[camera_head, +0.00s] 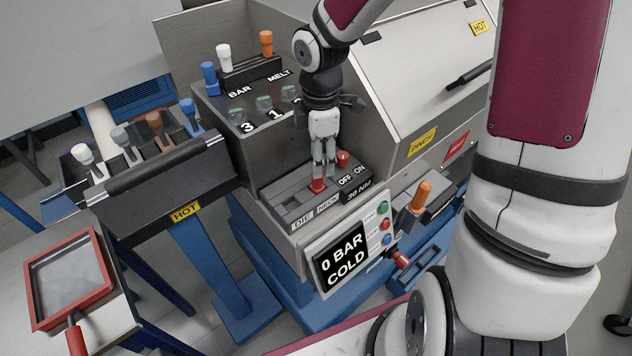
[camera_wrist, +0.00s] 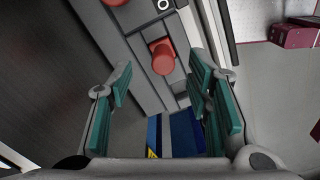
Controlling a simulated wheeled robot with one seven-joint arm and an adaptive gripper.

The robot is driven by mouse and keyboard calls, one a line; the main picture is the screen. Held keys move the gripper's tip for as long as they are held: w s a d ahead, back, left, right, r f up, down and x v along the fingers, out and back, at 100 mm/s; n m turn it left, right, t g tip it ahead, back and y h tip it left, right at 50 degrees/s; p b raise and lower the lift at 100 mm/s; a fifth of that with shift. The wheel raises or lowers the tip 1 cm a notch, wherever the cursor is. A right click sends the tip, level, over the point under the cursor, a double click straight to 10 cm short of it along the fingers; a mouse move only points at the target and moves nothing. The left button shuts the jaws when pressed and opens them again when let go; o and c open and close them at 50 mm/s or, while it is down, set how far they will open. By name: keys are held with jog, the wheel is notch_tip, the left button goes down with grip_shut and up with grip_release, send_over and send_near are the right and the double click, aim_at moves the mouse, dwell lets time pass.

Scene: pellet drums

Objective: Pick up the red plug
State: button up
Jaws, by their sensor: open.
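A red plug (camera_head: 317,186) sits in a slotted grey panel on the machine, by the DIE and NECK labels. It also shows in the wrist view as a round red head (camera_wrist: 163,57), near the far ends of the fingers. My gripper (camera_head: 323,174) points down over this plug in the head view. In the wrist view my gripper (camera_wrist: 160,82) is open, its teal pads apart, with nothing held between them. A second red piece (camera_head: 343,158) stands by the OFF/ON labels; a red piece (camera_wrist: 116,2) also shows at the wrist view's top edge.
A metal housing wall stands left of my gripper. Blue, white and orange handles (camera_head: 266,43) stand on the upper ledge. A black display (camera_head: 342,262) reads 0 BAR COLD below. A red-framed tray (camera_head: 70,277) lies at the lower left.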

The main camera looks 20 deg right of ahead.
aim_at(317, 183)
jog(key=shift+s+a+f, duration=0.1)
jog(key=shift+f, duration=1.5)
jog(key=shift+s+a+f, duration=0.1)
jog(key=shift+f, duration=1.5)
grip_shut()
